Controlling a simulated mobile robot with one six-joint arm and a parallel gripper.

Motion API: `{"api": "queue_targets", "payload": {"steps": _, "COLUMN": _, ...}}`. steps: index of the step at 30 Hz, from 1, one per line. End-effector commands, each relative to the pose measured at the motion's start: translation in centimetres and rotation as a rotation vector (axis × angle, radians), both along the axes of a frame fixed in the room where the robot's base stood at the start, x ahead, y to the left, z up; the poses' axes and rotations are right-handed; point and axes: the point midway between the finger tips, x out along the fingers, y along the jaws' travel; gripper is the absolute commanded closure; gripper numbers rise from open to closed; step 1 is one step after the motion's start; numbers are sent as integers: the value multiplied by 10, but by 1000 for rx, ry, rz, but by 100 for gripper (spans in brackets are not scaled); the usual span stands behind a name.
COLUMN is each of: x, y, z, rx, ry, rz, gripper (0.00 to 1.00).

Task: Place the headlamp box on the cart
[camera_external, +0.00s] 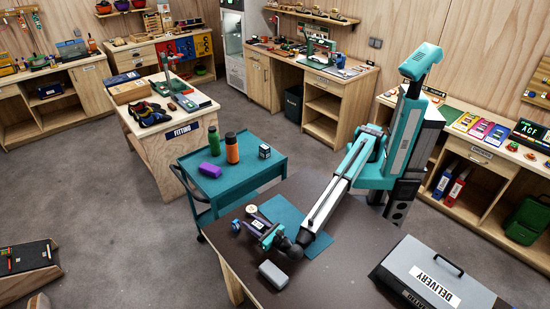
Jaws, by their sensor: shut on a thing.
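My gripper (249,228) is low over the dark table, at its left part near the cart. It is shut on a small dark box with a pale patch (258,225), which seems to be the headlamp box; the fingers hide part of it and its print is too small to read. I cannot tell whether it touches the table. The teal cart (235,178) stands just beyond the table. On its top are a purple case (210,170), a green bottle (213,140), an orange bottle (232,148) and a small black-and-white box (264,151).
A round pale item (251,208) is close by my gripper. A grey block (272,275) and a large grey delivery case (435,280) lie on the dark table (325,280), with a teal mat (290,220). The cart's front middle is bare. A fitting bench (160,140) stands behind.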

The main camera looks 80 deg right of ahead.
Motion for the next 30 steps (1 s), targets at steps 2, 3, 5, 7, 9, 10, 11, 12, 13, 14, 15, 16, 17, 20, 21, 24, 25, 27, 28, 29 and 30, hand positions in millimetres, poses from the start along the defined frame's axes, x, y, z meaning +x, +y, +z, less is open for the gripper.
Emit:
{"api": "queue_targets", "payload": {"steps": 2, "x": 0, "y": 0, "z": -6, "rx": -1, "ry": 0, "rz": 0, "gripper": 93}}
{"api": "queue_targets", "payload": {"steps": 3, "x": 0, "y": 0, "z": -9, "rx": -1, "ry": -1, "rz": 0, "gripper": 93}}
{"api": "queue_targets", "payload": {"steps": 5, "x": 0, "y": 0, "z": -13, "rx": -1, "ry": -1, "rz": 1, "gripper": 93}}
{"api": "queue_targets", "payload": {"steps": 7, "x": -1, "y": 0, "z": -16, "rx": -1, "ry": -1, "rz": 1, "gripper": 93}}
{"api": "queue_targets", "payload": {"steps": 9, "x": -1, "y": 0, "z": -17, "rx": 0, "ry": -1, "rz": 1, "gripper": 93}}
{"api": "queue_targets", "payload": {"steps": 10, "x": -1, "y": 0, "z": -17, "rx": 0, "ry": -1, "rz": 1, "gripper": 93}}
{"api": "queue_targets", "payload": {"steps": 11, "x": -1, "y": 0, "z": -17, "rx": 0, "ry": -1, "rz": 1, "gripper": 93}}
{"api": "queue_targets", "payload": {"steps": 12, "x": -1, "y": 0, "z": -17, "rx": 0, "ry": -1, "rz": 1, "gripper": 93}}
{"api": "queue_targets", "payload": {"steps": 13, "x": -1, "y": 0, "z": -17, "rx": 0, "ry": -1, "rz": 1, "gripper": 93}}
{"api": "queue_targets", "payload": {"steps": 14, "x": -1, "y": 0, "z": -17, "rx": 0, "ry": -1, "rz": 1, "gripper": 93}}
{"api": "queue_targets", "payload": {"steps": 15, "x": -1, "y": 0, "z": -17, "rx": 0, "ry": -1, "rz": 1, "gripper": 93}}
{"api": "queue_targets", "payload": {"steps": 16, "x": -1, "y": 0, "z": -17, "rx": 0, "ry": -1, "rz": 1, "gripper": 93}}
{"api": "queue_targets", "payload": {"steps": 17, "x": -1, "y": 0, "z": -18, "rx": 0, "ry": -1, "rz": 1, "gripper": 93}}
{"api": "queue_targets", "payload": {"steps": 20, "x": -1, "y": 0, "z": -20, "rx": 0, "ry": -1, "rz": 1, "gripper": 93}}
{"api": "queue_targets", "payload": {"steps": 21, "x": -1, "y": 0, "z": -20, "rx": 1, "ry": -1, "rz": 1, "gripper": 63}}
{"api": "queue_targets", "payload": {"steps": 24, "x": -1, "y": 0, "z": -20, "rx": 1, "ry": -1, "rz": 1, "gripper": 46}}
{"api": "queue_targets", "payload": {"steps": 25, "x": -1, "y": 0, "z": -20, "rx": 1, "ry": -1, "rz": 1, "gripper": 46}}
{"api": "queue_targets", "payload": {"steps": 27, "x": -1, "y": 0, "z": -20, "rx": 1, "ry": -1, "rz": 1, "gripper": 46}}
{"api": "queue_targets", "payload": {"steps": 28, "x": -1, "y": 0, "z": -20, "rx": 1, "ry": -1, "rz": 1, "gripper": 46}}
{"api": "queue_targets", "payload": {"steps": 29, "x": -1, "y": 0, "z": -20, "rx": 1, "ry": -1, "rz": 1, "gripper": 46}}
{"api": "queue_targets", "payload": {"steps": 30, "x": -1, "y": 0, "z": -20, "rx": 1, "ry": -1, "rz": 1, "gripper": 46}}
